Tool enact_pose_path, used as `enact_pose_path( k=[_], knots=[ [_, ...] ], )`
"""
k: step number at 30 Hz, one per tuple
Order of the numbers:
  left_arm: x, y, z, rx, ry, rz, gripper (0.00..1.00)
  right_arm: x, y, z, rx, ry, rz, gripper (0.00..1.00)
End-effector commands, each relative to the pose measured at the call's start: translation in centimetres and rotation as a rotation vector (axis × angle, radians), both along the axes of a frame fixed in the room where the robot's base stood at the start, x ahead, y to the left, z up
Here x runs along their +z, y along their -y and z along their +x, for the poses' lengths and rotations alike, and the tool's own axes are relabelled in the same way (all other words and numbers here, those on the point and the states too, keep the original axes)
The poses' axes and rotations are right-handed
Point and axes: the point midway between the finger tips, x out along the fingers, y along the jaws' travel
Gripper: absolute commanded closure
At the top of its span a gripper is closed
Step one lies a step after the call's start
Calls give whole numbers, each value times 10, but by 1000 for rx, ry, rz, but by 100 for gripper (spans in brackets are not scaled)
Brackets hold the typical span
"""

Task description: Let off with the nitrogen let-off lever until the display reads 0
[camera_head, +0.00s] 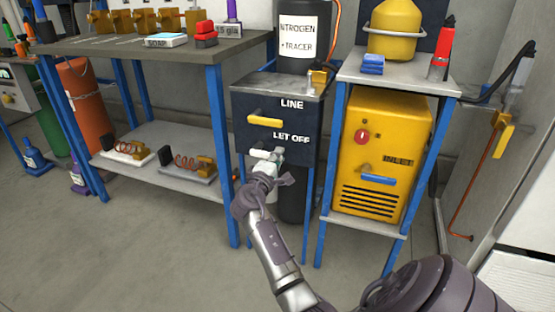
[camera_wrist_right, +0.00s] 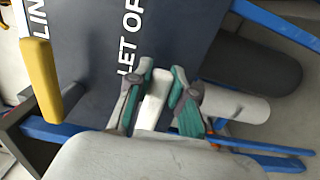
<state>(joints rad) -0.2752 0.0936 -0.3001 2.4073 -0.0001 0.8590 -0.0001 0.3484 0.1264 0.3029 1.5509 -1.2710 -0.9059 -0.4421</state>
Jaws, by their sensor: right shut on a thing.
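The nitrogen let-off lever is white and sits under the LET OFF label on the dark panel (camera_head: 252,140). It shows in the right wrist view (camera_wrist_right: 152,106) between the two grey and green fingers of my right gripper (camera_wrist_right: 157,100). In the head view my right gripper (camera_head: 268,165) is at the lever and hides most of it; it is shut on the lever. A yellow lever (camera_head: 264,119) under the LINE label sits above it. My left gripper is not in view. The display is not clearly seen.
The black NITROGEN + TRACER cylinder (camera_head: 300,70) stands behind the panel. A yellow machine (camera_head: 384,145) with a blue INLET lever (camera_head: 379,180) stands to the right. A workbench (camera_head: 140,42) with a lower shelf stands left. The floor (camera_head: 130,250) in front is clear.

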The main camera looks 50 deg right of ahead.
Motion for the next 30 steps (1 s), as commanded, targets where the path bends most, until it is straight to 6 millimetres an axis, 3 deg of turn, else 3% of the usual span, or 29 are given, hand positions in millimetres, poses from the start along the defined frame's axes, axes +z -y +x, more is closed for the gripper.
enact_pose_path(
  k=[11,12,17,26,30],
  knots=[
    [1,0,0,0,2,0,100,-1,0,0,0,10,9,100],
    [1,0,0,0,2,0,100,-1,0,0,0,10,9,77],
    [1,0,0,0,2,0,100,-1,0,0,0,9,7,52],
    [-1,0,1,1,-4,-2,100,-1,-1,0,0,8,5,52],
    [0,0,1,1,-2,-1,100,-2,-13,-4,2,6,7,52]
  ],
)
